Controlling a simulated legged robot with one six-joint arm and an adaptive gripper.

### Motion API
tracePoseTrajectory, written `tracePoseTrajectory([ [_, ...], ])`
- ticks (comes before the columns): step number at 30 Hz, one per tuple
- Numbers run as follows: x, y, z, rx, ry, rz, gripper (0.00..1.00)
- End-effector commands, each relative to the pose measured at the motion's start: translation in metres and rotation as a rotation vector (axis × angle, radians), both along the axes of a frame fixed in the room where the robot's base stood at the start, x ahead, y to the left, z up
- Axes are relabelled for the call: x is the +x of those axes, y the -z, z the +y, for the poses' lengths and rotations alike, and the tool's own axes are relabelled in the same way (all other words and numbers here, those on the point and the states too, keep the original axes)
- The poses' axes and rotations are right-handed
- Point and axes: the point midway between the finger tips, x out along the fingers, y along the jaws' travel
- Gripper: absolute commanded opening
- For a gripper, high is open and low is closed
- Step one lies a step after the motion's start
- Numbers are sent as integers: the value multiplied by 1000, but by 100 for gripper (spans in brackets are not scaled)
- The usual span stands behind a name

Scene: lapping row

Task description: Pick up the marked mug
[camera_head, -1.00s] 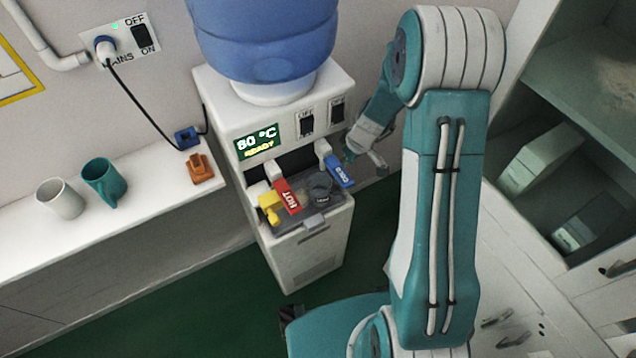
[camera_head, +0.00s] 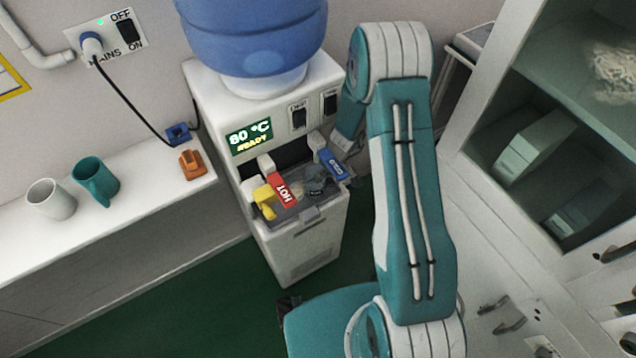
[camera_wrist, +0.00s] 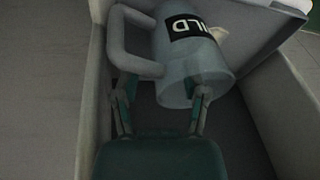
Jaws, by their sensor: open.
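The marked mug (camera_head: 316,181) is a small grey-blue mug on the dispenser's drip tray, between the red HOT tap and the blue COLD tap. In the wrist view the mug (camera_wrist: 190,50) is large, with a black label showing the letters "ILD" and a handle at its left. My gripper (camera_wrist: 162,92) is open. Its left finger is by the lower part of the handle and its right finger overlaps the near end of the mug. I cannot tell whether either finger touches it. In the head view my fingers are not clear.
The dispenser (camera_head: 305,235) has a HOT tap (camera_head: 282,190), a COLD tap (camera_head: 331,161) and a yellow part (camera_head: 264,200) close around the mug. A white mug (camera_head: 50,202) and a teal mug (camera_head: 94,180) stand on the left shelf (camera_head: 125,215). Open shelving is at right.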

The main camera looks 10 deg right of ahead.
Motion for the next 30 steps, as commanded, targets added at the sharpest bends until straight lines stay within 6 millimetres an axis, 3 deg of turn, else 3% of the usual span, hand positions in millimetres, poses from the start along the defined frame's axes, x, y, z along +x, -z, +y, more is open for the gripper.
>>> tracePoseTrajectory([
  [8,1,4,1,0,-1,-2,57],
  [12,1,4,1,0,-1,-2,0],
  [30,-1,4,0,2,0,3,0],
])
